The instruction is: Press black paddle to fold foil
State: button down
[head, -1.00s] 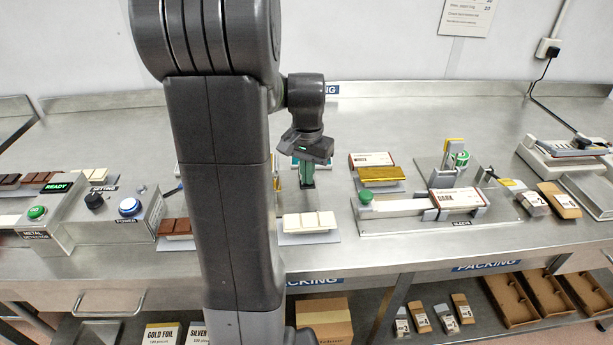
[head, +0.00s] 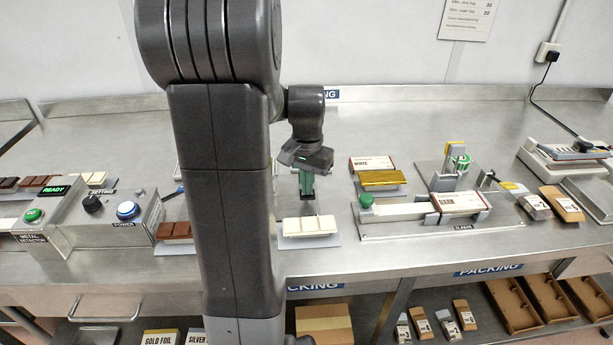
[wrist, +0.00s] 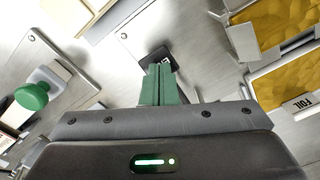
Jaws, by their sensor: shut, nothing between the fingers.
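My gripper (head: 308,198) has green fingers pressed together, with nothing between them, and points down at the bench. In the wrist view the fingertips (wrist: 160,68) are at the near edge of the black paddle (wrist: 158,56), a small dark pad with a pale label. They overlap it in the picture; I cannot tell whether they touch it. Gold foil (wrist: 288,82) lies on a plate marked FOIL at the right of the wrist view, with more gold foil (wrist: 272,22) above it. In the head view my arm hides most of the foil station.
A white chocolate bar (head: 309,227) lies on a plate in front of my gripper. The sleeve fixture (head: 390,228) with its green knob (head: 366,201) stands to the right, beside a gold-wrapped bar (head: 382,178). The metal detector (head: 75,235) is at left. The bench behind is clear.

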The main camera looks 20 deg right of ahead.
notch_tip(320, 180, up, 9)
jog(key=p, duration=0.7)
jog(key=shift+r, duration=0.15)
dwell(0.4)
jog(key=shift+a, duration=0.1)
dwell(0.3)
